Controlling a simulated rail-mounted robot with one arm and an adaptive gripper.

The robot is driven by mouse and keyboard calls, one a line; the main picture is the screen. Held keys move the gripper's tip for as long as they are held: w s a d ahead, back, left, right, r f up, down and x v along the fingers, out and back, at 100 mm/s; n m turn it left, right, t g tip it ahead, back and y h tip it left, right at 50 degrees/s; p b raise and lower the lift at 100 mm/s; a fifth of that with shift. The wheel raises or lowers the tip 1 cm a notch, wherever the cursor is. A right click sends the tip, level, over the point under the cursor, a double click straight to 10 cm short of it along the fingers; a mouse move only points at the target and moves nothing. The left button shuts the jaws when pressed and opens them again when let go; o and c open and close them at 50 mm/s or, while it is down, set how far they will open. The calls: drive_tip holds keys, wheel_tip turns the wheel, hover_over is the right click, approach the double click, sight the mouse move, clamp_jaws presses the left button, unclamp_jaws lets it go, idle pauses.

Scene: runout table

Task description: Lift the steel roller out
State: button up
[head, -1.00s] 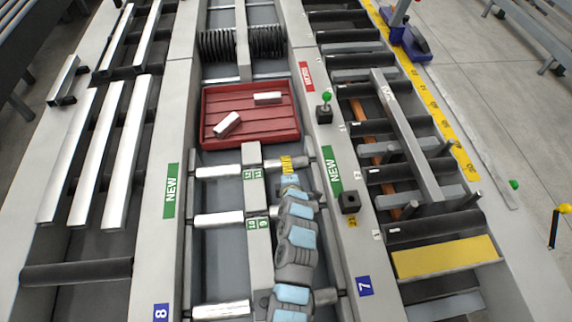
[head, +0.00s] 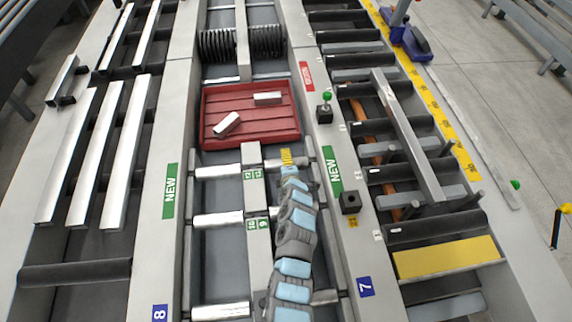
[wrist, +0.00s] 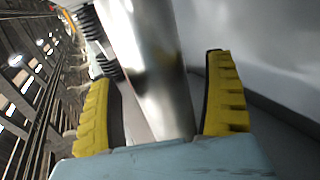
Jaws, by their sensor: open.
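In the wrist view, a shiny steel roller (wrist: 145,60) runs lengthwise between the two yellow finger pads of my gripper (wrist: 160,85). The fingers stand apart on either side of it, with a visible gap at the right; contact cannot be told. In the head view, my gripper (head: 287,157) is low over the right lane, just right of the central divider (head: 254,190) and below the red tray. My arm and fingers hide most of the roller there; a short bright part (head: 273,164) shows left of the fingers.
The red tray (head: 225,142) holds two short steel pieces. Other steel rollers (head: 218,220) lie across the left lane. Side rails (head: 325,135) border the lanes. A knob with a green top (head: 325,108) and a black block (head: 350,202) stand on the right rail.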

drive_tip(key=shift+w, duration=0.15)
drive_tip(key=c, duration=1.4)
drive_tip(key=shift+o, duration=0.2)
wheel_tip(320, 180, up, 4)
drive_tip(key=shift+f+p, duration=0.25)
drive_tip(key=shift+p, duration=0.25)
drive_tip(key=w+a+r+p+v, duration=0.1)
drive_tip(key=a+r+p+v, duration=0.1)
drive_tip(key=v, duration=1.5)
wheel_tip(320, 180, up, 8)
drive_tip(key=p, duration=0.2)
drive_tip(key=shift+r, duration=0.2)
